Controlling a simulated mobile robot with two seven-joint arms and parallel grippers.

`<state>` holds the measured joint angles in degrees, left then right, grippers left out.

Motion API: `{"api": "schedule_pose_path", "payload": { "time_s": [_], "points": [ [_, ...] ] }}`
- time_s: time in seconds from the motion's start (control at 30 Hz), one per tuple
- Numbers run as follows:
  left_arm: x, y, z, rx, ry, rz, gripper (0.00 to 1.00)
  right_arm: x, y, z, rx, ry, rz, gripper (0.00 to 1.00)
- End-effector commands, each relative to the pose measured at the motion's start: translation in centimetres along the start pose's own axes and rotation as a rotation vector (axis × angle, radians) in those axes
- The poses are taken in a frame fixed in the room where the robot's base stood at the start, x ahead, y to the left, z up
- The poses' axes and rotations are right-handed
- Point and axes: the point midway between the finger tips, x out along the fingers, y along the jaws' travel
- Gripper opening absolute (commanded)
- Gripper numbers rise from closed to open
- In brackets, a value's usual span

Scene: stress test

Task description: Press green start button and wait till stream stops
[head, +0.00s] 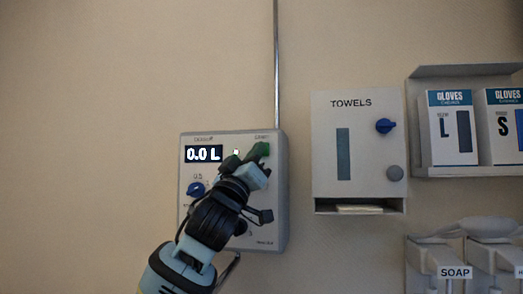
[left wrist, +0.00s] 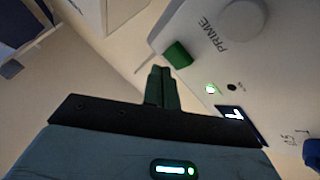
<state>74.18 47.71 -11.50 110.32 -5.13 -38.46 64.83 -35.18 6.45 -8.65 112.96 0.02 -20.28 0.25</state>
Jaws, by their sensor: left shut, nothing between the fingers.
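A grey dispenser box (head: 277,190) hangs on the wall. Its display (head: 203,154) reads 0.0 L. The green start button (left wrist: 177,54) is at its upper right, under a start label in the head view. A small green light (left wrist: 210,89) glows between button and display. My left gripper (left wrist: 160,72) is shut and empty, its fingertips just beside the green button in the wrist view; I cannot tell whether they touch it. In the head view the left gripper (head: 258,158) covers much of the box's lower middle. My right gripper is not in view.
A blue knob (head: 195,189) is on the box's left. A round prime button (left wrist: 243,18) is near the start button. A towel dispenser (head: 359,150), a glove rack (head: 463,72) and a soap dispenser (head: 455,272) are to the right. The wall at left is clear.

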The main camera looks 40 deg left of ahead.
Motion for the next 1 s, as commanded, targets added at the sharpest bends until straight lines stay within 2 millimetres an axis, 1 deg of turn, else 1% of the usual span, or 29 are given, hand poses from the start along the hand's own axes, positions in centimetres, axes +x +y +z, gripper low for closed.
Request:
{"api": "schedule_pose_path", "payload": {
  "time_s": [0.27, 0.57, 1.0],
  "points": [
    [0.03, -0.01, 0.01, 0.0, 0.0, 0.0, 0.0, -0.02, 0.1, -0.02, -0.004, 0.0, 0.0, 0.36],
    [0.58, -0.39, 0.36, -0.002, 0.0, 0.0, 0.0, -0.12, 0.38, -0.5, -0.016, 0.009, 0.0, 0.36],
    [0.64, -0.46, 0.46, 0.0, 0.0, 0.0, 0.0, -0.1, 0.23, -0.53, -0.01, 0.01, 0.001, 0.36]
  ]
}}
